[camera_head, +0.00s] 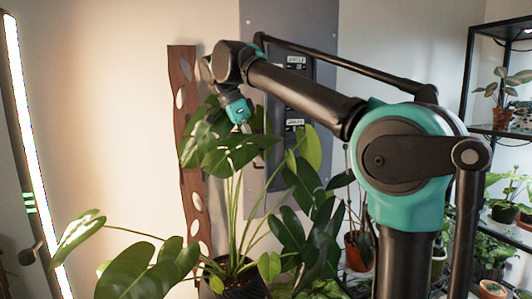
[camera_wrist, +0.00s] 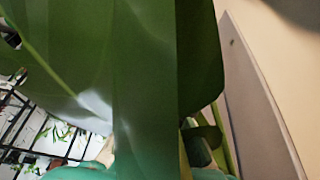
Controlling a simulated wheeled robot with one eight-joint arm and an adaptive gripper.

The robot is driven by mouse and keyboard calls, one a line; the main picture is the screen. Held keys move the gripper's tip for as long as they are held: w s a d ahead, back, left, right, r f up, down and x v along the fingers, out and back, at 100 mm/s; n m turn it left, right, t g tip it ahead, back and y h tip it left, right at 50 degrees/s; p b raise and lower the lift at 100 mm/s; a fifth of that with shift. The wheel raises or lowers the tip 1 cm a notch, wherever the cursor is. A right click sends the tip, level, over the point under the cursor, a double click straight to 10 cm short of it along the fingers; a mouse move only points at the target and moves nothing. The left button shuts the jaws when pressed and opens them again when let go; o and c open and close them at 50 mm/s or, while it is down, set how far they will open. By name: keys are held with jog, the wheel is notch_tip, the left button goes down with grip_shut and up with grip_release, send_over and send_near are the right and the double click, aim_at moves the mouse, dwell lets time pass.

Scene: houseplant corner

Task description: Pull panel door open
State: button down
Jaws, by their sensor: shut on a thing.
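The grey panel (camera_head: 330,30) is on the wall behind my arm. Its dark panel door (camera_head: 297,70), with white labels, is partly covered by my arm and by leaves. I cannot tell how far the door stands open. My gripper (camera_head: 243,128) points down at the panel's left side, its fingertips mostly behind large green leaves. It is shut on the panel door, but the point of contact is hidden. In the wrist view, a large blurred leaf (camera_wrist: 150,70) fills the middle and hides most of the fingers; teal gripper parts show at the bottom.
A tall potted plant (camera_head: 232,190) stands below my gripper, its leaves around it. A brown board with oval holes (camera_head: 184,140) is left of the panel. A lit tube lamp (camera_head: 30,140) stands far left. A black plant shelf (camera_head: 492,130) stands right.

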jog(key=shift+w+a, duration=0.3)
jog(key=shift+a, duration=0.65)
jog(key=c, duration=1.7)
grip_release()
jog(key=shift+w, duration=0.15)
jog(key=v, duration=1.2)
